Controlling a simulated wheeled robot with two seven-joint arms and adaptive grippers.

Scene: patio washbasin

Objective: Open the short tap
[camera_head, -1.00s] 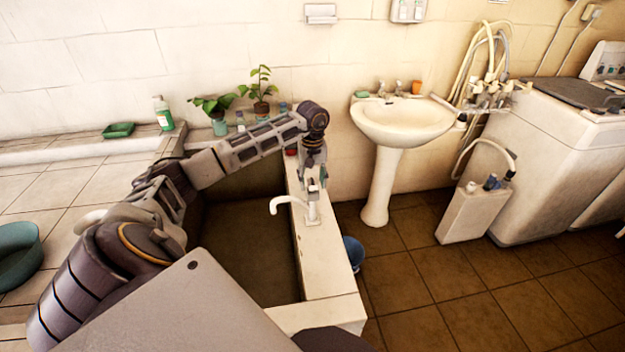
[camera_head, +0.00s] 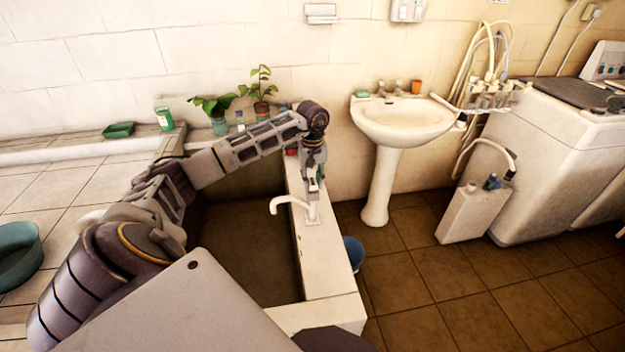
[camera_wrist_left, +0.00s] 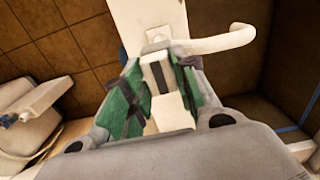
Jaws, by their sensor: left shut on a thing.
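The short tap (camera_head: 290,204) is white, with a curved spout that bends left over the basin. It stands on the right-hand ledge of the sunken washbasin. Its spout also shows in the left wrist view (camera_wrist_left: 215,42). My left gripper (camera_head: 314,186) reaches down over the tap from above. In the left wrist view its green-padded fingers (camera_wrist_left: 160,88) are shut around the tap's upright top part, with a pale block between them. The fingers hide part of the tap's top. My right gripper is not in view.
The basin ledge (camera_head: 328,262) runs along the tap's right side, with a blue bucket (camera_head: 354,252) on the floor beyond. A pedestal sink (camera_head: 402,122) stands at the back. Potted plants (camera_head: 262,108) and a green-labelled bottle (camera_head: 164,119) stand at the back left.

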